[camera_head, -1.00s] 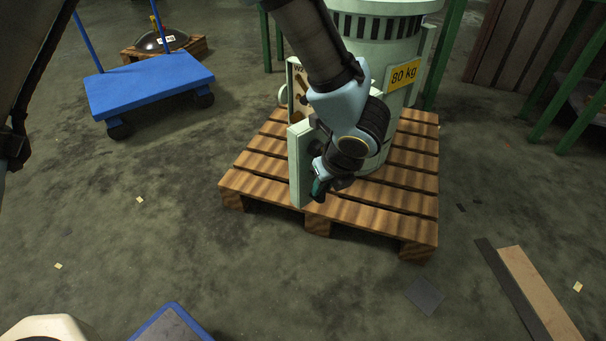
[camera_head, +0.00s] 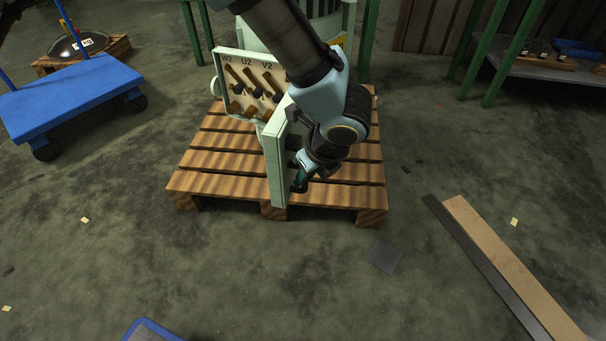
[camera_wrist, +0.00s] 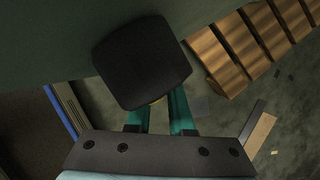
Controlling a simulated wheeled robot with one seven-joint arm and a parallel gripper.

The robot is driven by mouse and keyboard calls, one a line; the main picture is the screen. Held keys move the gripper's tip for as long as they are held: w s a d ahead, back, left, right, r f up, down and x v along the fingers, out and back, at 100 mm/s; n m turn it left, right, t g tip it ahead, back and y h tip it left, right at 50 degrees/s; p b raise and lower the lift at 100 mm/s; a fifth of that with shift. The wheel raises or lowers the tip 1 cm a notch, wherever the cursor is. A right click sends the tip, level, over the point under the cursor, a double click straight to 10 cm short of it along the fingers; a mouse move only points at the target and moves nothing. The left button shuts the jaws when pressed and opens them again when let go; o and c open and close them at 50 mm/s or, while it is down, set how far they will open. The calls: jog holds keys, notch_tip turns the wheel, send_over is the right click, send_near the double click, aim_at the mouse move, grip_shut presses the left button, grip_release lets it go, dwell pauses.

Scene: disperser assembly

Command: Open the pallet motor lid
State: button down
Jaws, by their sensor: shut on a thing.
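The pale green motor lid (camera_head: 276,168) stands upright in the head view, swung out from the motor's terminal box (camera_head: 228,62). The box is uncovered and shows brass terminals under the letters W2, U2 and V2. My gripper (camera_head: 299,184) is at the lid's right face, near its outer end. In the wrist view my teal fingers (camera_wrist: 158,106) are shut on a black handle (camera_wrist: 142,60) on the lid. The handle hides the fingertips. My arm covers part of the motor (camera_head: 322,28) and the lid's inner edge.
The motor stands on a wooden pallet (camera_head: 222,160). A blue cart (camera_head: 70,92) is at the left. Planks (camera_head: 505,265) and a dark plate (camera_head: 383,256) lie on the floor at the right. The floor in front of the pallet is mostly clear.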

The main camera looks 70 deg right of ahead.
aim_at(294, 137)
jog(key=shift+w+d+r, duration=0.1)
jog(key=shift+w+d, duration=0.15)
jog(key=c, duration=1.1)
grip_release()
jog(key=o, duration=0.3)
jog(key=shift+a, duration=0.1)
jog(key=shift+s, duration=0.1)
jog(key=p+v, duration=0.3)
jog(key=v, duration=0.7)
jog(key=shift+s+r, duration=0.2)
jog(key=shift+r, duration=0.1)
jog(key=shift+a, duration=0.1)
